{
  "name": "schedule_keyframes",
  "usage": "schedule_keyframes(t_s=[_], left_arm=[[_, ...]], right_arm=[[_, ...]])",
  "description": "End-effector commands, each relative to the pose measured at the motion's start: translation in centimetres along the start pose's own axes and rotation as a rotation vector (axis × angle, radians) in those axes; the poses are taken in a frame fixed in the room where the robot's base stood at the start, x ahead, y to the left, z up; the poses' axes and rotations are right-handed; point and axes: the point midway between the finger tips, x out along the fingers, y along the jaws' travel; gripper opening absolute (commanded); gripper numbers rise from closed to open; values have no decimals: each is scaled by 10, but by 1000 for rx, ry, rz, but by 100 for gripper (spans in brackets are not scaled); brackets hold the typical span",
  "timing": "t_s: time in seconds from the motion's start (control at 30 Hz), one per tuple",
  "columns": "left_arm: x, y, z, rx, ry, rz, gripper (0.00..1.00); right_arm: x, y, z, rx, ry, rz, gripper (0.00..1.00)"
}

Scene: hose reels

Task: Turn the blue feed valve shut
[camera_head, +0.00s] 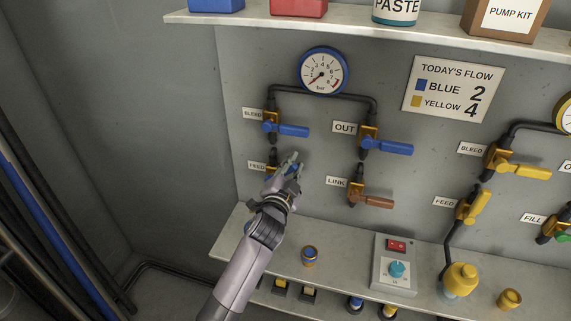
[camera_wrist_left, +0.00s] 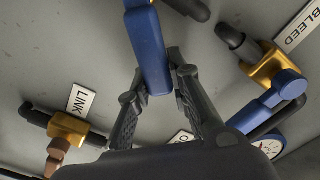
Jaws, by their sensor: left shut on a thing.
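The blue feed valve is beside the FEED label (camera_head: 257,167) in the head view, on the left pipe below the bleed valve. My left gripper (camera_head: 290,163) covers most of this valve there. In the left wrist view, the long blue feed handle (camera_wrist_left: 148,48) runs between the two dark fingers of my left gripper (camera_wrist_left: 160,78). The fingers are shut on the handle near its end. The valve's body is mostly out of that view, with only a dark pipe piece at the top edge. My right gripper is in neither view.
The blue bleed valve (camera_head: 288,130) is just above my left gripper. The brown-handled link valve (camera_head: 375,201) and blue out valve (camera_head: 390,147) are to the right. A gauge (camera_head: 323,71) sits above. A shelf (camera_head: 340,244) with a control box (camera_head: 395,269) runs below.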

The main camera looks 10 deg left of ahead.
Motion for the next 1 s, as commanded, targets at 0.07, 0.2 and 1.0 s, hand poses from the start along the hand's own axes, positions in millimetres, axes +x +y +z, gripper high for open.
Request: schedule_keyframes(t_s=[0.07, 0.2, 1.0], left_arm=[[0, 11, 2, 76, 2, 2, 0], [0, 24, 4, 209, 1, 2, 0], [0, 68, 28, 764, 0, 3, 0]], right_arm=[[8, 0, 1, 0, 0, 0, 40], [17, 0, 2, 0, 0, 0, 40], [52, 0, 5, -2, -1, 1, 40]])
